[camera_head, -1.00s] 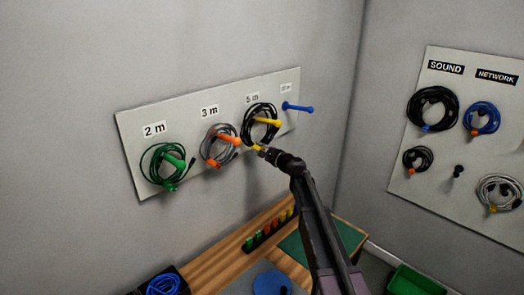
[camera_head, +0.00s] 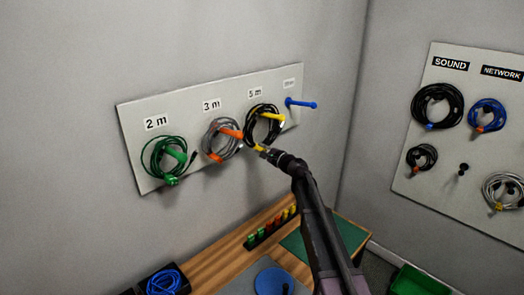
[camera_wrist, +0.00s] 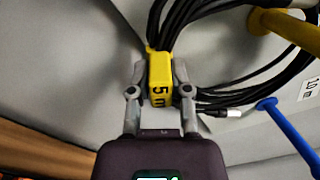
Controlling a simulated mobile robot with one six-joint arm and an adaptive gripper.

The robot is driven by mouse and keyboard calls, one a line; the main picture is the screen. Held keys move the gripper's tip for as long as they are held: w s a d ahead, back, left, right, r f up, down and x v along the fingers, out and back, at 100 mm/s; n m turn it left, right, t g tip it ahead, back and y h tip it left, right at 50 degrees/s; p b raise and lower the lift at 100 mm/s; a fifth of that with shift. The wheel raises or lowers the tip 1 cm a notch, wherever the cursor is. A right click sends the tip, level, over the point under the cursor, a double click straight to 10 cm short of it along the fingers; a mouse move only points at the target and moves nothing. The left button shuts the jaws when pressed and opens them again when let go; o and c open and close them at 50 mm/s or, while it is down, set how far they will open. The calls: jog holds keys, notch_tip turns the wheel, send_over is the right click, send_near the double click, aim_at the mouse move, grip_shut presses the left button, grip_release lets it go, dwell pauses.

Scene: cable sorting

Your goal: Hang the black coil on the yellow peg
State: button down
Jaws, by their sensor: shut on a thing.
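The black coil (camera_head: 250,126) is at the wall board under the "5 m" label, and its loop appears to surround the yellow peg (camera_head: 271,116). The peg's tip shows in front of the loop. My gripper (camera_head: 262,149) is at the coil's lower edge, shut on its yellow "5 m" tag. In the wrist view the tag (camera_wrist: 159,70) sits between both fingers, with the black cables (camera_wrist: 186,22) running up from it. The yellow peg (camera_wrist: 287,24) shows at the upper right there. Whether the cable rests on the peg is unclear.
A grey coil (camera_head: 211,140) hangs on the orange peg (camera_head: 230,133) close to the left. A green coil (camera_head: 150,165) hangs farther left. An empty blue peg (camera_head: 302,104) projects at the right. A wooden bench (camera_head: 215,268) stands below.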

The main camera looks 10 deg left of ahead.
jog(key=shift+c, duration=2.4)
grip_release()
jog(key=shift+f, duration=0.1)
jog(key=v, duration=1.2)
